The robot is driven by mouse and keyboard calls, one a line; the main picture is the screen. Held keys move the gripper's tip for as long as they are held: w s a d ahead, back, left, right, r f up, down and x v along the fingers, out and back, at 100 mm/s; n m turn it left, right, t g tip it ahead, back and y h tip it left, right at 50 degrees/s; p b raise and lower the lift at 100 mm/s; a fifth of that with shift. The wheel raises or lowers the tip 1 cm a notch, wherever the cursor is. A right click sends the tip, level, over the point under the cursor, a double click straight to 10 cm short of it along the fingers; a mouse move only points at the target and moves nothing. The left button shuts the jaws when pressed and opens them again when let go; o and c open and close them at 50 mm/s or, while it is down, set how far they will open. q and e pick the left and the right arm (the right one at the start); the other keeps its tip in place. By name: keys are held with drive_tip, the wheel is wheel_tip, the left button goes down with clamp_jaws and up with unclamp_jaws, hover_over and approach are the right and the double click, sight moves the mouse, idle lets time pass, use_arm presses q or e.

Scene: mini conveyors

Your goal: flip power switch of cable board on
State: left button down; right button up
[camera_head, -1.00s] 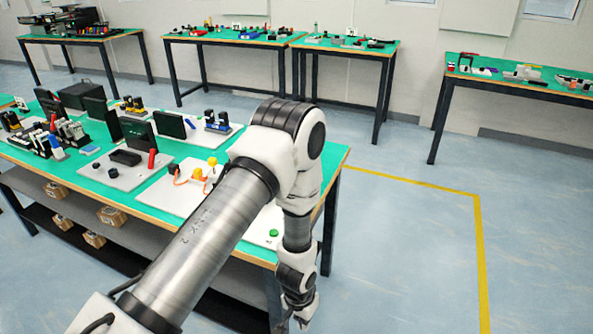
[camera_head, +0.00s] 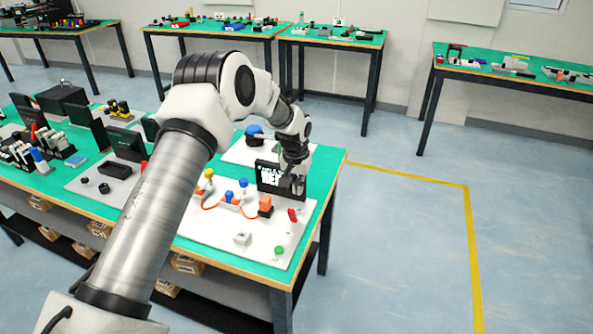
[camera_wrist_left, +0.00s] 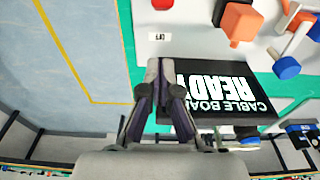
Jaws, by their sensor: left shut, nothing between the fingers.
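The cable board (camera_head: 215,240) is a white panel with coloured plugs, lying on the green table. Its black screen (camera_head: 268,178) stands at the back and appears upside down in the left wrist view (camera_wrist_left: 230,88), reading "CABLE BOARD READY". A red switch-like part (camera_head: 292,214) stands at the board's right side; its end shows at the top of the left wrist view (camera_wrist_left: 162,4). An "OFF" label (camera_wrist_left: 160,37) lies between it and my fingertips. My left gripper (camera_head: 297,188) is shut and empty, beside the screen. Contact with the board cannot be told. My right gripper is not in view.
On the board are an orange block (camera_head: 265,202), a green button (camera_head: 279,250) and a grey-white block (camera_head: 242,239). Another panel with a blue part (camera_head: 254,131) is behind the screen. The floor right of the table is clear.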

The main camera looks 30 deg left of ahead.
sight(292, 215)
use_arm(q)
drive_tip(key=s+f, duration=0.1)
drive_tip(key=s+f+p, duration=0.1)
drive_tip(key=shift+s+d+f, duration=0.15)
drive_tip(key=shift+s+d, duration=0.2)
drive_tip(key=shift+s+d+f, duration=0.1)
drive_tip(key=shift+s+d, duration=0.05)
drive_tip(key=shift+s, duration=0.3)
drive_tip(key=shift+w+f, duration=0.1)
